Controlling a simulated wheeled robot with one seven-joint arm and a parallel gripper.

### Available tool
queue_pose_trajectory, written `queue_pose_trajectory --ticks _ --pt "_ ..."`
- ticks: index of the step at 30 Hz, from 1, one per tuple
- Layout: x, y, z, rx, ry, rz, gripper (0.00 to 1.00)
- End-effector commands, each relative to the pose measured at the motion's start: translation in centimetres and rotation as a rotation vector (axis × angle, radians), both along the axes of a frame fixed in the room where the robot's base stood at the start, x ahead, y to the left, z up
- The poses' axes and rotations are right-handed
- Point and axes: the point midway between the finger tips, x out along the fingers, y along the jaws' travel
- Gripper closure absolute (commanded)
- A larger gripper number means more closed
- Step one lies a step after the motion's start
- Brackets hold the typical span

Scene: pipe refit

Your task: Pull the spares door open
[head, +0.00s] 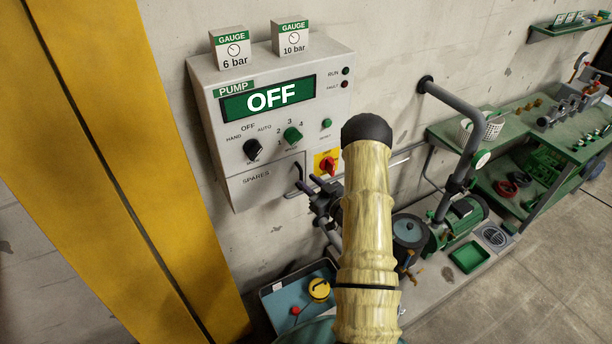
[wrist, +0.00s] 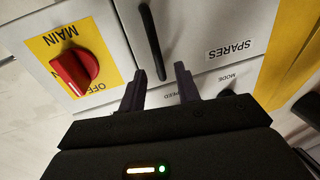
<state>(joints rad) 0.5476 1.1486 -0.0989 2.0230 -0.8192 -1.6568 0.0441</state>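The spares door (head: 258,183) is a pale grey panel low on the pump control box and looks shut. Its dark bar handle (head: 299,178) is at the door's right edge. In the wrist view the handle (wrist: 151,40) stands upright beside the SPARES label (wrist: 229,49). My gripper (head: 324,196) is just right of and below the handle in the head view. In the wrist view my gripper (wrist: 162,70) is open, its two dark fingers apart. The handle's lower end shows between the fingertips. I cannot tell whether they touch it.
A red main switch (wrist: 76,73) on a yellow plate sits close beside the handle. The mode knob (head: 253,150) and speed knob (head: 292,136) are above the door. Two gauge boxes (head: 232,48) stand on top. A yellow column (head: 150,170) rises at left.

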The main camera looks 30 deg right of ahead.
Motion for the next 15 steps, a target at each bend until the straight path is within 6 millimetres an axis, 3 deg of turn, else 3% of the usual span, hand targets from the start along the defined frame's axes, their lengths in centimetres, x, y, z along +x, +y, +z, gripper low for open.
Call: queue_pose_trajectory --ticks 6,15 --pt "2.1 0.5 0.1 0.000 0.001 0.001 0.67" --pt "2.3 0.5 0.0 0.000 0.001 -0.001 0.69"
